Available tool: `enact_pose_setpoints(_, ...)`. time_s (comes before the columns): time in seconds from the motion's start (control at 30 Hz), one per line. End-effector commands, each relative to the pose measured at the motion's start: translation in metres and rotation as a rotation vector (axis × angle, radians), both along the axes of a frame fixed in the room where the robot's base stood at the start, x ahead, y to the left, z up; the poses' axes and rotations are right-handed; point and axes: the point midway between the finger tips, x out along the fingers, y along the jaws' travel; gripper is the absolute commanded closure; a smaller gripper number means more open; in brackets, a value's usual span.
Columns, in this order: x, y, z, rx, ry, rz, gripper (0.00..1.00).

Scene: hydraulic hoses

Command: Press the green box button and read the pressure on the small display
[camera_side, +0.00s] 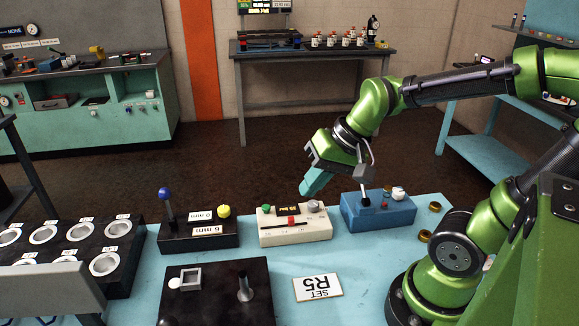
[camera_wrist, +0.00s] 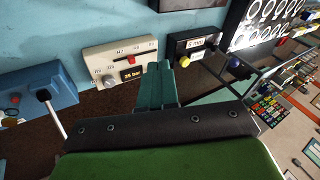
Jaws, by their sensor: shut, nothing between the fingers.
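The cream box (camera_side: 295,232) stands on the light blue table, with a green button (camera_side: 266,209) at its left end, a small dark display (camera_side: 288,211), a red slider (camera_side: 291,221) and a grey knob (camera_side: 313,205). In the wrist view the display (camera_wrist: 133,74) is lit and reads "35 bar". My gripper (camera_side: 306,191) has teal fingers, shut and empty, pointing down near the box's far edge on the knob side. In the wrist view the fingertips (camera_wrist: 160,66) cover the box's end beside the display, and the green button is hidden there.
A blue box (camera_side: 378,212) with a black-based lever stands right of the cream box. A black box (camera_side: 198,236) with a blue-balled lever and yellow button stands left. A black plate (camera_side: 215,295) and a rack of rings (camera_side: 75,245) are left.

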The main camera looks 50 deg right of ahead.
Motion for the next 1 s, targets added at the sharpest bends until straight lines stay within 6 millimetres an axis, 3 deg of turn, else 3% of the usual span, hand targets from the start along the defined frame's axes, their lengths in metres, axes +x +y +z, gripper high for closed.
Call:
enact_pose_setpoints(0.1, -0.021, 0.000, 0.020, -0.131, -0.095, 0.110, 1.00)
enact_pose_setpoints(0.3, -0.032, 0.006, 0.039, -0.179, -0.193, 0.163, 1.00)
enact_pose_setpoints(1.0, -0.031, 0.008, 0.042, -0.175, -0.201, 0.167, 1.00)
